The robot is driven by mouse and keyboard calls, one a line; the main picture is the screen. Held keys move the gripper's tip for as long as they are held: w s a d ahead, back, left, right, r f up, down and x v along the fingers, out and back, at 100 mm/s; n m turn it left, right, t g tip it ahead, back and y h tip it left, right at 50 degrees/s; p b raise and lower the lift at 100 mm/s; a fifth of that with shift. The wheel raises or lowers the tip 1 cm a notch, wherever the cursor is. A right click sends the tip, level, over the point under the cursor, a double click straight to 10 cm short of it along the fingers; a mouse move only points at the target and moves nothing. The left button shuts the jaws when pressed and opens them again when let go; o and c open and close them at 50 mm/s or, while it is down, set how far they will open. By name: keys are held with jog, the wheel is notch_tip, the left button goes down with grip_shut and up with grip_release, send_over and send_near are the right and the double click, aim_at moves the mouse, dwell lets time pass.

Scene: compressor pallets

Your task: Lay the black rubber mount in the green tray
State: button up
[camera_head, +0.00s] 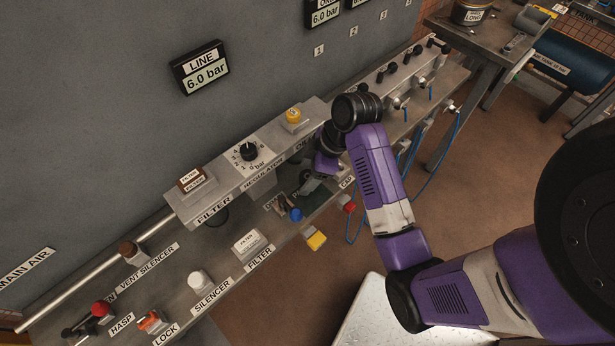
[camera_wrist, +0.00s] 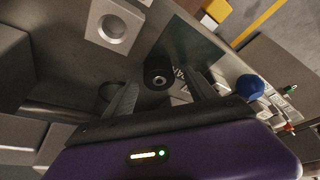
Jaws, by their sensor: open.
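The black rubber mount (camera_wrist: 158,77) is a short dark cylinder with a pale centre hole in the wrist view. It appears between the fingertips of my gripper (camera_wrist: 163,92), which is open with a finger on either side. The mount does not look clamped. The green tray (camera_wrist: 205,48) is a dark green flat area just beyond the mount; I cannot tell whether the mount touches it. In the head view the tray (camera_head: 316,198) lies on the lower shelf, partly hidden by my gripper (camera_head: 309,186). I cannot make out the mount there.
A blue cap (camera_head: 295,214) and a yellow block (camera_head: 316,240) are close to the tray. The filter box (camera_head: 248,243) and silencer (camera_head: 199,280) stand further left. The regulator ledge (camera_head: 255,165) overhangs the shelf behind my gripper.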

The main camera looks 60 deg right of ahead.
grip_shut()
jog(key=shift+r, duration=0.1)
